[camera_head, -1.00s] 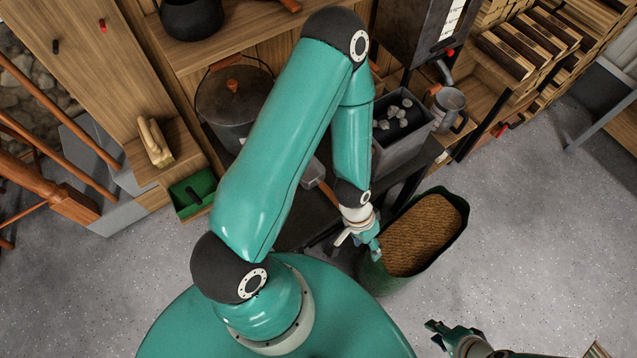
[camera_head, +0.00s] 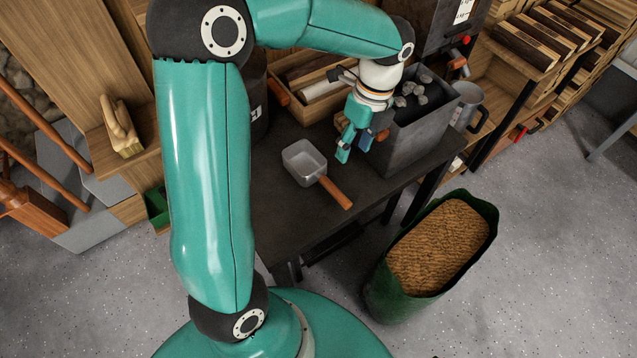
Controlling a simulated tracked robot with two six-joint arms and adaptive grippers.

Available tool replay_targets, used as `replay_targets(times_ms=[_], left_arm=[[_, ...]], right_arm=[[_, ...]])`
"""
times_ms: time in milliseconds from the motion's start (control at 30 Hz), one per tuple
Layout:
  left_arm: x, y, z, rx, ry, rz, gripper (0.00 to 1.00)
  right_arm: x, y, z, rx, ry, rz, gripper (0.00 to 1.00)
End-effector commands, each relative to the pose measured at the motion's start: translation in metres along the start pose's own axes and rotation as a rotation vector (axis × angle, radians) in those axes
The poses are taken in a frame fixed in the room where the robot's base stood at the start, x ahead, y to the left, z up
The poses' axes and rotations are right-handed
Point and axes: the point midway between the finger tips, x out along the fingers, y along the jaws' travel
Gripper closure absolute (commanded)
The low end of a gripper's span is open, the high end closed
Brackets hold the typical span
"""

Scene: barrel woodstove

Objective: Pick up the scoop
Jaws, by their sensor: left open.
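The scoop (camera_head: 304,164), a grey metal pan with an orange-brown wooden handle, lies on the dark tabletop (camera_head: 275,212). Its handle points toward the lower right. My left gripper (camera_head: 355,148) is open, up and to the right of the scoop and in front of the grey metal bin. It appears apart from the scoop and points down. My right gripper is out of view.
The grey metal bin (camera_head: 405,143) holds several grey lumps. A metal mug (camera_head: 467,104) stands beside it. A wooden box (camera_head: 300,83) sits behind the scoop. A green sack of pellets (camera_head: 437,247) stands on the floor to the right.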

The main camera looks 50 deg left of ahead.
Motion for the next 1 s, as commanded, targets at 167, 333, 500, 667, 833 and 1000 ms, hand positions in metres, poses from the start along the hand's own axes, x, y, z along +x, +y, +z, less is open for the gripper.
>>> replay_targets(times_ms=[167,333,500,667,833,1000], left_arm=[[0.033,0.001,0.0,0.003,0.0,0.008,0.47],[0.07,0.001,0.0,0.002,0.0,0.007,0.47],[0.099,0.001,0.0,0.001,0.0,0.006,0.47],[0.109,0.001,-0.001,0.001,0.001,0.003,0.47],[0.122,0.002,0.0,0.001,0.001,0.006,0.47],[0.148,0.004,0.001,0.002,0.002,0.006,0.47]], right_arm=[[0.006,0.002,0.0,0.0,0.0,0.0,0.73],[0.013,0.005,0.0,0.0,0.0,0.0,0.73],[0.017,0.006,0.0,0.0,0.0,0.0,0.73],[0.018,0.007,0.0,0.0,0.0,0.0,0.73],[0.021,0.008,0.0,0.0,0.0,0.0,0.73],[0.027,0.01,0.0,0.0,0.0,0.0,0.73]])
